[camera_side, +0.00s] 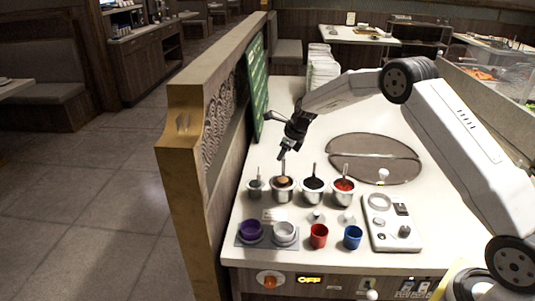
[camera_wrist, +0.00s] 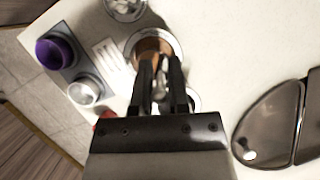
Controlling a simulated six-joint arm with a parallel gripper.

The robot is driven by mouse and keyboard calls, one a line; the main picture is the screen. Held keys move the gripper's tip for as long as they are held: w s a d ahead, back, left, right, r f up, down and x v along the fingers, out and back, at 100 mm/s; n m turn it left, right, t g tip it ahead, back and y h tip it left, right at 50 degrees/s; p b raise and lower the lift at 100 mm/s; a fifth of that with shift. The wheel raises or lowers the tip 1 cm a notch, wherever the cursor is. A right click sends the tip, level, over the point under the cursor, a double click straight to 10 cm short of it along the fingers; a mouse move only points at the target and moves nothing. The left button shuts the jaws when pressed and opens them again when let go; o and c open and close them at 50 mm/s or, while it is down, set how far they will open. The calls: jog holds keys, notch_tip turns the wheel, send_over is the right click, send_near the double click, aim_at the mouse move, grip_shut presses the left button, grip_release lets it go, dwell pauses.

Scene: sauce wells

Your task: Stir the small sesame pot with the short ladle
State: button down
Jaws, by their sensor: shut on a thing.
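A steel pot with brown, sesame-coloured sauce (camera_side: 283,194) is second from the left in the row of pots. It also shows in the wrist view (camera_wrist: 176,46), partly hidden by my fingers. A ladle (camera_side: 284,169) stands in this pot with its handle up. My gripper (camera_side: 283,155) is above the pot, shut on the top of that handle. In the wrist view my fingers (camera_wrist: 163,100) close around the handle, and the bowl of the ladle cannot be made out. I cannot tell how deep it sits in the sauce.
A smaller pot (camera_side: 255,189) stands to the left, and dark (camera_side: 313,191) and red (camera_side: 343,187) sauce pots to the right, each with a handle. Purple (camera_side: 251,231), white (camera_side: 284,233), red (camera_side: 319,236) and blue (camera_side: 352,237) cups stand in front. A wooden partition (camera_side: 190,170) borders the left.

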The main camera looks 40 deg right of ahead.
jog(key=shift+r, duration=1.5)
